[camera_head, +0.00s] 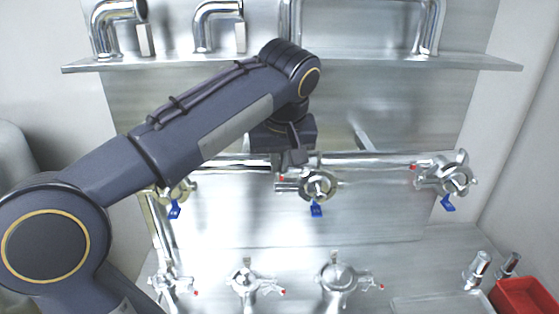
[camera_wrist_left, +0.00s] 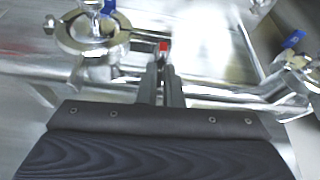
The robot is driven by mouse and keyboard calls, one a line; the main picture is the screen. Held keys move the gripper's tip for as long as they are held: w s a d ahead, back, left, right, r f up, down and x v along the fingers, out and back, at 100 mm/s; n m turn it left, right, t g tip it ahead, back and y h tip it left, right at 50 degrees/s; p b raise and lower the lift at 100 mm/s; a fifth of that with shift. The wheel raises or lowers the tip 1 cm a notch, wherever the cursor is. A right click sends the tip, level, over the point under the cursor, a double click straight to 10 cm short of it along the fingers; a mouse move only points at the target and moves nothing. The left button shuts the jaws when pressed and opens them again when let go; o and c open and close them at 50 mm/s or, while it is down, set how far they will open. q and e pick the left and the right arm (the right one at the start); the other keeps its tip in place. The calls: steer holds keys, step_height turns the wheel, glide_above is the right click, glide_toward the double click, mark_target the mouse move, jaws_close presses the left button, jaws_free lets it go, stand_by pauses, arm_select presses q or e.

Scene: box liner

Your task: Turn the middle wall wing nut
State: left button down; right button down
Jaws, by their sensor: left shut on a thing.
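The middle wall clamp (camera_head: 318,186) is a silvery ring on the horizontal wall pipe, with a blue handle (camera_head: 317,210) below it. The red-tipped wing nut (camera_head: 282,178) is at the clamp's left side. My left gripper (camera_head: 290,163) reaches down to it from above, and its fingers partly hide it. In the left wrist view, the narrow fingers (camera_wrist_left: 161,72) are close together at the red-tipped wing nut (camera_wrist_left: 163,47), shut on it. The clamp ring also shows there at the upper left (camera_wrist_left: 92,35). My right gripper is in neither view.
A right wall clamp (camera_head: 445,178) and a left wall clamp (camera_head: 178,190), partly behind my arm, sit on the same pipe. Several fittings stand on the lower surface, one at the middle (camera_head: 338,277). A shelf (camera_head: 400,62) with bent pipes is above. A red bin (camera_head: 525,297) is at lower right.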

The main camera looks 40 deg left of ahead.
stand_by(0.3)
arm_select(q)
steer(key=c, duration=1.6)
jaws_free()
steer(key=v, duration=0.8)
steer(key=shift+w, duration=0.1)
